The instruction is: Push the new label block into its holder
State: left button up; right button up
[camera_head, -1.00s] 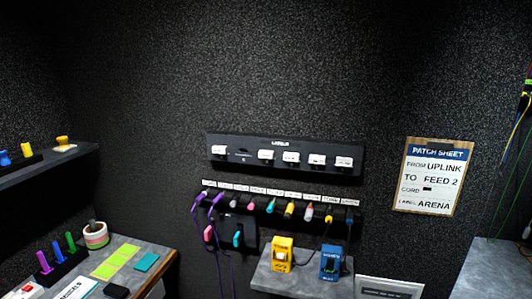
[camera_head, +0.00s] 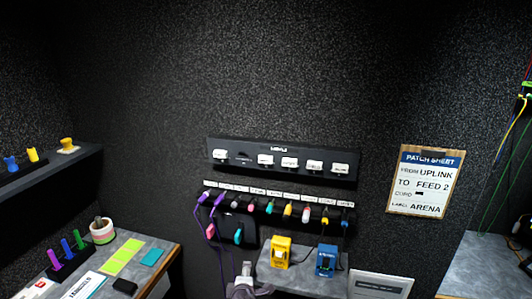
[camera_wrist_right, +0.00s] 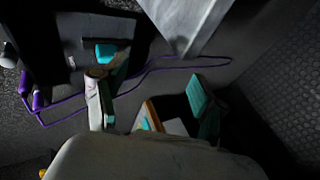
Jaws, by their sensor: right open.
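A dark label rack (camera_head: 285,160) on the back wall carries several white label blocks (camera_head: 265,160) in a row. One place in it, second from the left (camera_head: 243,158), shows no white block. The print on the blocks is too small to read. My right gripper (camera_head: 246,268) shows at the bottom of the head view, below the teal plug and left of the small shelf. In the right wrist view its teal-padded fingers (camera_wrist_right: 152,98) are apart. A brown-edged, pale thing (camera_wrist_right: 152,115) shows between and beyond them; I cannot tell what it is. My left gripper is not in view.
Purple cords (camera_head: 218,255) hang near the right gripper. A row of plugs (camera_head: 288,208) runs under the rack. Yellow (camera_head: 280,252) and blue (camera_head: 326,260) boxes stand on the small shelf. A patch sheet (camera_head: 424,180) reading "LABEL ARENA" hangs right. A desk (camera_head: 158,262) stands left.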

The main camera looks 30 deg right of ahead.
jog(key=w+d+r+t+h+p, duration=0.1)
jog(key=w+d+r+h, duration=0.1)
jog(key=r, duration=0.7)
jog(key=w+d+r+t+h+p, duration=0.1)
jog(key=w+r+h, duration=0.1)
jog(key=r, duration=0.8)
jog(key=m+h+p, duration=0.1)
jog(key=m+h, duration=0.1)
jog(key=h, duration=0.1)
send_near(265, 161)
jog(key=shift+w+a+r+g, duration=0.1)
jog(key=shift+a+r+g, duration=0.05)
jog(key=shift+g, duration=0.15)
jog(key=shift+w, duration=0.1)
jog(key=b+x, duration=0.2)
jog(key=x, duration=0.6)
jog(key=shift+w+d+b, duration=0.3)
jog(key=shift+d+b, duration=0.05)
jog(key=shift+d, duration=0.1)
grip_shut()
jog(key=shift+s+a, duration=0.1)
